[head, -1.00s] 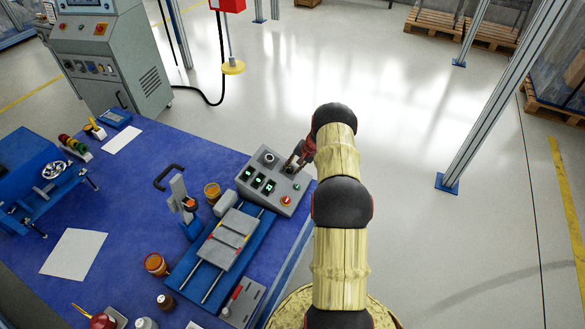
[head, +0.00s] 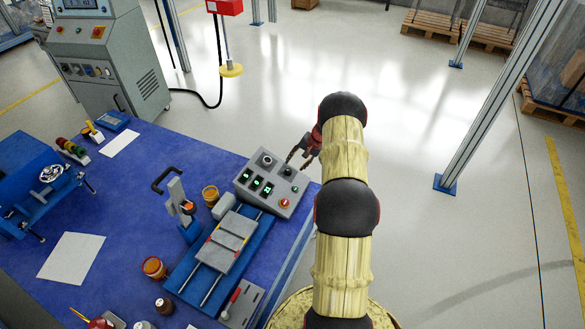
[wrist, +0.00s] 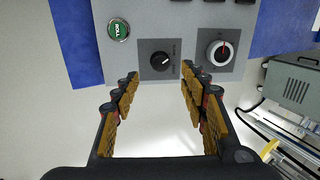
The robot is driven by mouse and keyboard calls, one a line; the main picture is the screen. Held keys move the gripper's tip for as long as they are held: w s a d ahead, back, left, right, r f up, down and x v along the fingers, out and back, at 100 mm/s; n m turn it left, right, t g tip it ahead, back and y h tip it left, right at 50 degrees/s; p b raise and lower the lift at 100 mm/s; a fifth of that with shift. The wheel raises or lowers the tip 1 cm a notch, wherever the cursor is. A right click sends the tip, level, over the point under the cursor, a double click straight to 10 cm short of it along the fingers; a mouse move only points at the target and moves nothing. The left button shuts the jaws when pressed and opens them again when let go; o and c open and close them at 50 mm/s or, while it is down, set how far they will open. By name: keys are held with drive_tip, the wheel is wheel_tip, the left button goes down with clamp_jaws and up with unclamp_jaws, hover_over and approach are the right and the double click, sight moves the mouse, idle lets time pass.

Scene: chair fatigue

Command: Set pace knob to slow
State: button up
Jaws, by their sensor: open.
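The grey control panel (head: 248,189) sits at the right corner of the blue table. It carries a black knob (head: 288,171) near its right edge, also large in the wrist view (wrist: 160,62) on a dark square plate. A pale mark shows on the right of the black knob. A white-ringed knob with a red mark (wrist: 219,53) is to its right in the wrist view. Lettering beside the knobs is too small to read, so I cannot tell which sets pace. My gripper (wrist: 160,80) is open and empty, just short of the black knob and apart from it.
A green button (wrist: 118,31) is left of the black knob in the wrist view. The panel also has lit green displays (head: 257,182) and a red button (head: 285,203). A blue slide fixture (head: 190,278) stands near the panel. Open floor lies to the right.

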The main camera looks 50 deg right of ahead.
drive_tip(key=v, duration=0.5)
drive_tip(key=shift+s, duration=0.1)
drive_tip(key=shift+a, duration=0.1)
idle(0.4)
drive_tip(key=s+a+f+g+y, duration=0.1)
drive_tip(key=s+a+f+g, duration=0.1)
drive_tip(key=s+a, duration=0.4)
drive_tip(key=s+a+r+n+t+h+p, duration=0.1)
drive_tip(key=s+a+r+n, duration=0.3)
drive_tip(key=a+r, duration=1.1)
drive_tip(key=s+a+r+n+t+h+p, duration=0.1)
drive_tip(key=s+a+r+n, duration=0.4)
drive_tip(key=a+r, duration=0.9)
drive_tip(key=s+a+r+n+p, duration=0.2)
drive_tip(key=s+a+r+n, duration=0.3)
drive_tip(key=s+a+r, duration=0.4)
drive_tip(key=a+r, duration=0.6)
drive_tip(key=a, duration=0.2)
drive_tip(key=shift+s+r+t+h+p, duration=0.3)
drive_tip(key=shift+s+t+h+p, duration=0.05)
drive_tip(key=shift+t+h, duration=0.05)
